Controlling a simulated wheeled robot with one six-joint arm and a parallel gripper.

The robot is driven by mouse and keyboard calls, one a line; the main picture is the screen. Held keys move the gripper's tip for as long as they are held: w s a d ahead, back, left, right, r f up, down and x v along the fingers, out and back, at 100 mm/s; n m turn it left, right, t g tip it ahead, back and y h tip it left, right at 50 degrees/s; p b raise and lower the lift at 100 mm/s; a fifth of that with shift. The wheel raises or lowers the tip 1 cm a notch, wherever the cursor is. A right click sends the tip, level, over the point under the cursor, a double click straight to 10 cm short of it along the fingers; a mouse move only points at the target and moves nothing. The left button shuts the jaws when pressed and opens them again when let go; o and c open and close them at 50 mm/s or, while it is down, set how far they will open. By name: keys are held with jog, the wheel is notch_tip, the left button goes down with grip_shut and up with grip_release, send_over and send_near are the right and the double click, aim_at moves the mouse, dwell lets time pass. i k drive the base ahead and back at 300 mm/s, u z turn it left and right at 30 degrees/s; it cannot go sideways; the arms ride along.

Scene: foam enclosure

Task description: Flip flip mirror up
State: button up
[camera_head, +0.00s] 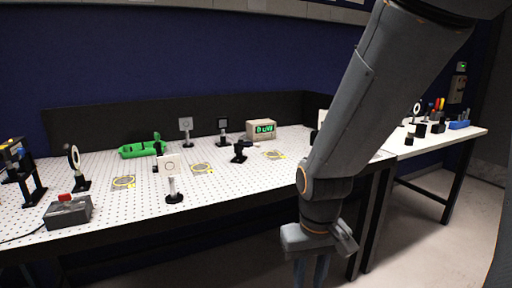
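My gripper (311,270) hangs in front of the white optical table (225,188), below its top edge and clear of the optics. Its fingertips run off the bottom of the picture, so I cannot tell how far apart they are. A small black mount (241,151) with a part tilted sideways stands mid-table; it may be the flip mirror, but I cannot be sure. A white square plate with a ring mark (171,164) stands upright on a post nearer the front. Two square-framed mounts (186,126) (222,126) stand upright at the back.
A meter with a green display (263,130) stands at the back. A green tray (138,150), a grey box with a red button (69,211) and a round mount (75,158) are at left. A second table (440,143) stands right.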

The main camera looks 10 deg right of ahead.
aim_at(247, 144)
jog(key=u, duration=0.25)
jog(key=i, duration=0.9)
jog(key=z, duration=0.35)
